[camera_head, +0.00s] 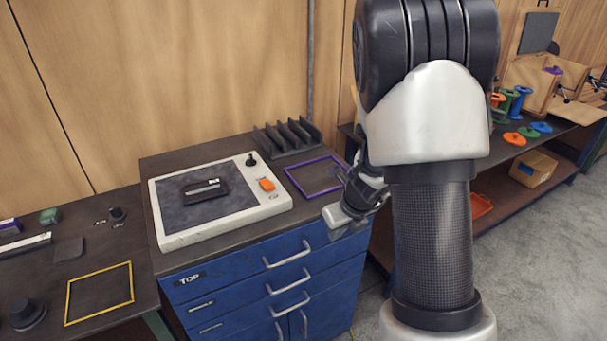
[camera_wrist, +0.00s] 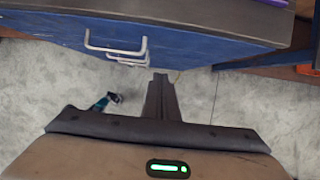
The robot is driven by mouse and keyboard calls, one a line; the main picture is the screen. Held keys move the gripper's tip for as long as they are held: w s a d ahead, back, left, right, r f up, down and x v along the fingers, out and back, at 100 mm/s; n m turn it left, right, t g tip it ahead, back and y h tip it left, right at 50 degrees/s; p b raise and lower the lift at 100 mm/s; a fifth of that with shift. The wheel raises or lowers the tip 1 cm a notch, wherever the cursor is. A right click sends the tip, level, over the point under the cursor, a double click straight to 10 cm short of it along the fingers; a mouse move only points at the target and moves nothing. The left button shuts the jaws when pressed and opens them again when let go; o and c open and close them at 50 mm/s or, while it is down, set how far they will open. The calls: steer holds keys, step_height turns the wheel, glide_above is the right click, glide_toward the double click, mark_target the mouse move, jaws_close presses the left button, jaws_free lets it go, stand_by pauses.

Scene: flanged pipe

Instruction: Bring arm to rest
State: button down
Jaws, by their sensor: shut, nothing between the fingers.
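My gripper (camera_wrist: 160,78) is shut and empty in the wrist view. Its two dark fingers meet, with grey floor behind them. In the head view my arm fills the right of centre. Its white and dark wrist end shows at the cabinet's right front corner, near the purple frame (camera_head: 300,184). The fingers are not clear there.
A white-rimmed tray (camera_head: 160,215) with a dark block (camera_head: 205,190) lies on the cabinet top, before a black slotted rack (camera_head: 287,136). A yellow frame (camera_head: 100,292) is on the left bench. The right shelf holds spools and a cardboard box (camera_head: 533,168). The floor (camera_head: 560,250) at right is clear.

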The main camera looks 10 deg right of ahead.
steer(key=s+a+r+n+y, duration=0.1)
steer(key=s+a+r+n, duration=0.3)
steer(key=r+n, duration=0.45)
steer(key=s+a+r+n+y, duration=0.1)
steer(key=s+a+r+n, duration=0.3)
steer(key=r+n, duration=0.4)
steer(key=s+d+r+n+h, duration=0.1)
steer(key=s+r+n, duration=0.3)
steer(key=s+n, duration=0.3)
steer(key=s+d+r+n+t+h, duration=0.1)
steer(key=s+r+n, duration=0.3)
steer(key=s+n, duration=0.4)
steer(key=shift+s+d+r+n+h, duration=0.15)
steer(key=shift+d+r+n+h, duration=0.3)
steer(key=shift+d+h, duration=0.25)
